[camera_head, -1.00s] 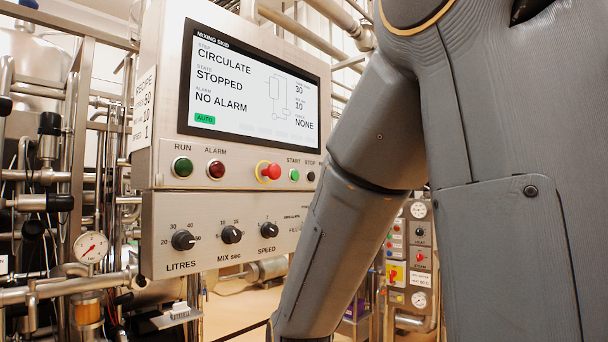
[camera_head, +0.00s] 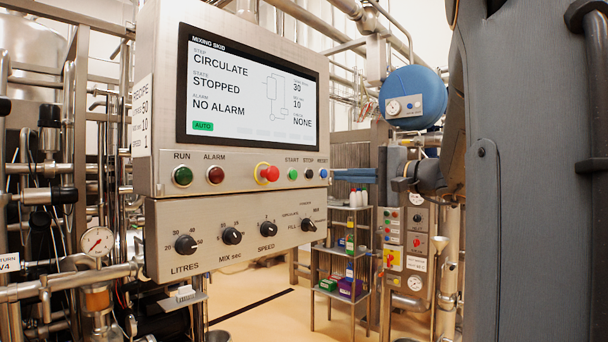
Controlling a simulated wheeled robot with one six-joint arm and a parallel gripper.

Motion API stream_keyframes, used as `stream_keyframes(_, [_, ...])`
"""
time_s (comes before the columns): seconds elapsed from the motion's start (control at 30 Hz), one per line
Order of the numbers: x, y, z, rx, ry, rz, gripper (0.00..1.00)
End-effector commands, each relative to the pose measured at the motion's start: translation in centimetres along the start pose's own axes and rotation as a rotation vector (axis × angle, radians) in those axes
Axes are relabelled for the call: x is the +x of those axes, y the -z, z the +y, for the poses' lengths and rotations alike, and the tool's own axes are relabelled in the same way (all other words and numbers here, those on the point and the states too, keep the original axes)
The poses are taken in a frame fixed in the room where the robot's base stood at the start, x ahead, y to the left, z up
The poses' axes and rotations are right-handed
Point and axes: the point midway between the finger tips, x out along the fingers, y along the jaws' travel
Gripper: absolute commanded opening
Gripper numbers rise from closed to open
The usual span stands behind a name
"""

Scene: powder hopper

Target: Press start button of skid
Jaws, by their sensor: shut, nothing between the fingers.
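The skid's control panel (camera_head: 235,180) stands at left centre. Its screen (camera_head: 250,90) reads CIRCULATE, STOPPED, NO ALARM, with a green AUTO tag. The green start button (camera_head: 293,174) sits under the label START, between the red emergency stop (camera_head: 267,173) and the black stop button (camera_head: 309,173). The blue reset button (camera_head: 323,173) is at the panel's right edge. My gripper (camera_head: 336,175) shows as blue fingers pointing left, just right of the panel's edge in the picture. It is shut and empty, apart from the start button. Its depth relative to the panel is hard to tell.
My arm fills the right side. Knobs (camera_head: 232,236) line the lower panel. A shelf rack (camera_head: 341,285), a grey control box (camera_head: 415,250) and a blue round vessel (camera_head: 413,97) stand behind. Pipes with a gauge (camera_head: 97,241) crowd the left. Floor shows below the panel.

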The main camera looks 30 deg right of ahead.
Motion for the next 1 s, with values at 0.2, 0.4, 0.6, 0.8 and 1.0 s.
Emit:
stream_keyframes(0.2, [0.0, 0.0, 0.1, 0.001, 0.000, 0.000, 0.00])
stream_keyframes(0.4, [0.8, -0.1, 0.0, 0.003, -0.001, -0.003, 0.00])
stream_keyframes(0.6, [3.9, -0.1, -0.1, 0.004, -0.002, -0.005, 0.00])
stream_keyframes(0.8, [7.9, -0.2, -0.1, 0.005, -0.003, -0.006, 0.00])
stream_keyframes(1.0, [11.4, -0.1, -0.1, 0.004, -0.004, -0.003, 0.00])
